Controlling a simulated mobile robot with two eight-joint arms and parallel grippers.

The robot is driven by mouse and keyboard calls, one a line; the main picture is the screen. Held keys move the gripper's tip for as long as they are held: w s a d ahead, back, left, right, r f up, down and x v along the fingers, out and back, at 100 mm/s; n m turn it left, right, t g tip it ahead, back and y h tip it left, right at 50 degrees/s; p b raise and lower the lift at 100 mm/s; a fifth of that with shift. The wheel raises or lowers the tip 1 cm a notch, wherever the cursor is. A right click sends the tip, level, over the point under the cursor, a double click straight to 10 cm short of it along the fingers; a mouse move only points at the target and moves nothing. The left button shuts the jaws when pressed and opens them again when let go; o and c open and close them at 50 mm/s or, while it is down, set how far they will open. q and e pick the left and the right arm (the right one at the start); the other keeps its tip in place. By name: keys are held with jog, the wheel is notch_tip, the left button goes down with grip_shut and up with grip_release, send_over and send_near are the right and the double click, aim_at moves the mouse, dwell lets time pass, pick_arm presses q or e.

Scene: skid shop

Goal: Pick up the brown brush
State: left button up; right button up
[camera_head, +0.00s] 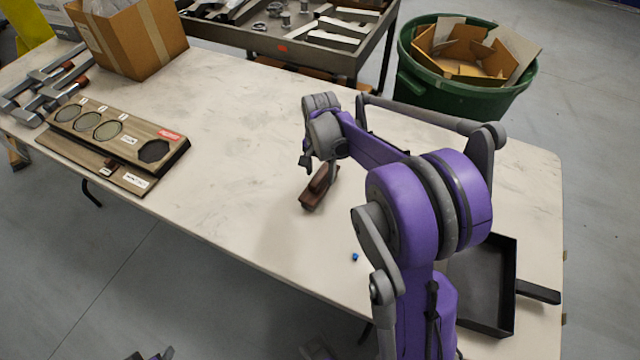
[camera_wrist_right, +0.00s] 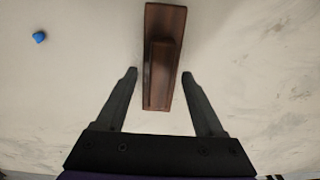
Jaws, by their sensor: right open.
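The brown brush (camera_head: 313,199) lies on the white table, near the middle of the head view. In the right wrist view the brush (camera_wrist_right: 164,22) points lengthwise toward my gripper, with its raised narrow handle part between the fingers. My right gripper (camera_wrist_right: 160,73) is open, one finger on each side of the brush's near end, with gaps on both sides. In the head view my right gripper (camera_head: 320,172) is over the brush and partly hides it.
A small blue piece (camera_head: 354,257) lies near the brush. A black dustpan (camera_head: 480,290) is at the table's right end. A wooden board with round holes (camera_head: 120,135), clamps (camera_head: 45,85) and a cardboard box (camera_head: 130,40) are at the left. A green bin (camera_head: 465,100) stands behind.

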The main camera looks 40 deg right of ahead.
aim_at(320, 174)
jog(key=shift+f, duration=0.65)
grip_shut()
jog(key=shift+r, duration=0.15)
notch_tip(320, 174, up, 10)
jog(key=shift+f+p, duration=0.1)
jog(key=shift+p, duration=0.3)
